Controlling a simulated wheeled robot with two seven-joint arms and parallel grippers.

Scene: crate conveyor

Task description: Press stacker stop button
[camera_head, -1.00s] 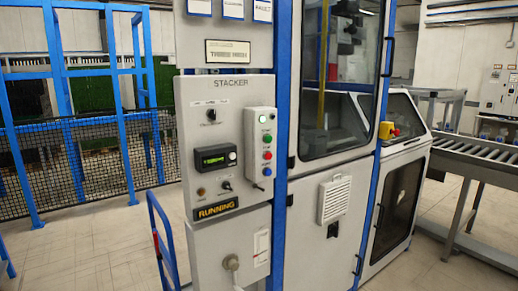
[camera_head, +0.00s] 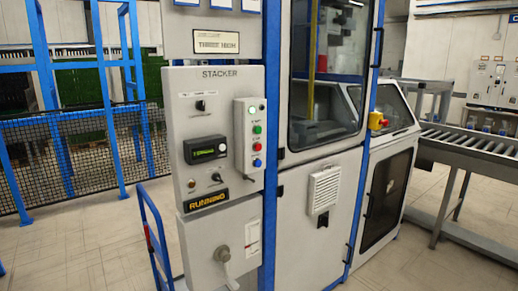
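The grey stacker panel (camera_head: 190,110) stands left of centre, with "STACKER" written at its top and a "RUNNING" plate (camera_head: 206,200) at its bottom. A pale button box (camera_head: 241,157) on its right side carries a whitish lamp or button (camera_head: 251,110) at the top, then a green button (camera_head: 257,129), a red button (camera_head: 257,146) and a blue button (camera_head: 257,162). The small labels beside them are too blurred to read surely. Neither of my grippers shows in the head view.
A blue-handled cart (camera_head: 155,235) stands at the panel's lower left. A rotary switch handle (camera_head: 224,257) sticks out below the panel. A red and yellow emergency button (camera_head: 377,121) sits on the machine to the right. A roller conveyor (camera_head: 470,147) runs at far right. Tiled floor is open at left.

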